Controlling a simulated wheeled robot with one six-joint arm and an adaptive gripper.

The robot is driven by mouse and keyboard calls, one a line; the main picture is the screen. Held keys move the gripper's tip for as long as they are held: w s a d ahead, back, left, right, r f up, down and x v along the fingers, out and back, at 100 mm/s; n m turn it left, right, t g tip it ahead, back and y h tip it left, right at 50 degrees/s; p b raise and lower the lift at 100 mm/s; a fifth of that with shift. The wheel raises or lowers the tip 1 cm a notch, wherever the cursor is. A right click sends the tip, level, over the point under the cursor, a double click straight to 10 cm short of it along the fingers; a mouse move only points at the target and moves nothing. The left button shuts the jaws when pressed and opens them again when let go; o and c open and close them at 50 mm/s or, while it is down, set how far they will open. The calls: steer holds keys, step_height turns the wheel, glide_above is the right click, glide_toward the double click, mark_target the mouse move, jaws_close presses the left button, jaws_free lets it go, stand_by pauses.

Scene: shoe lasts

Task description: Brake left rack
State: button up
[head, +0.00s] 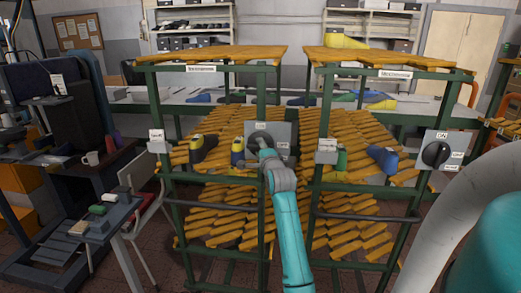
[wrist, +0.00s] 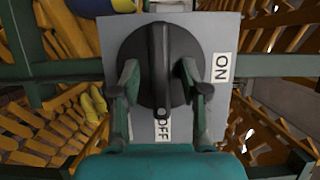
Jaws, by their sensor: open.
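The left rack (head: 163,205) is a green metal frame with sloping orange-yellow slats. A grey switch plate (head: 283,131) sits at its right post, with a black rotary knob. In the wrist view the knob (wrist: 158,50) fills the middle of the plate (wrist: 112,32). Its raised grip bar runs up and down, with one end at the OFF label (wrist: 163,130). The ON label (wrist: 222,68) is to the right. My gripper (wrist: 157,88) is open, with one finger on each side of the grip bar. Contact with the bar cannot be told. The head view shows my gripper (head: 263,150) at the plate.
The right rack (head: 400,215) stands alongside, with its own knob plate (head: 433,164). Coloured shoe lasts lie on the slats, including a blue one (head: 382,158). A small table (head: 88,232) and a chair (head: 150,212) stand at the left. A long bench runs behind the racks.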

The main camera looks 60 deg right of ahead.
jaws_close()
steer(key=shift+n, duration=0.3)
steer(key=n+g, duration=0.2)
steer(key=n, duration=0.1)
steer(key=n+g, duration=0.1)
steer(key=n, duration=0.2)
steer(key=n+g+y, duration=0.1)
steer(key=n+g, duration=0.1)
steer(key=n, duration=0.2)
steer(key=shift+w+a+r+g, duration=0.1)
steer(key=shift+w+r+g, duration=0.1)
steer(key=shift+r+g, duration=0.1)
steer(key=shift+n+g, duration=0.9)
steer(key=shift+n, duration=0.5)
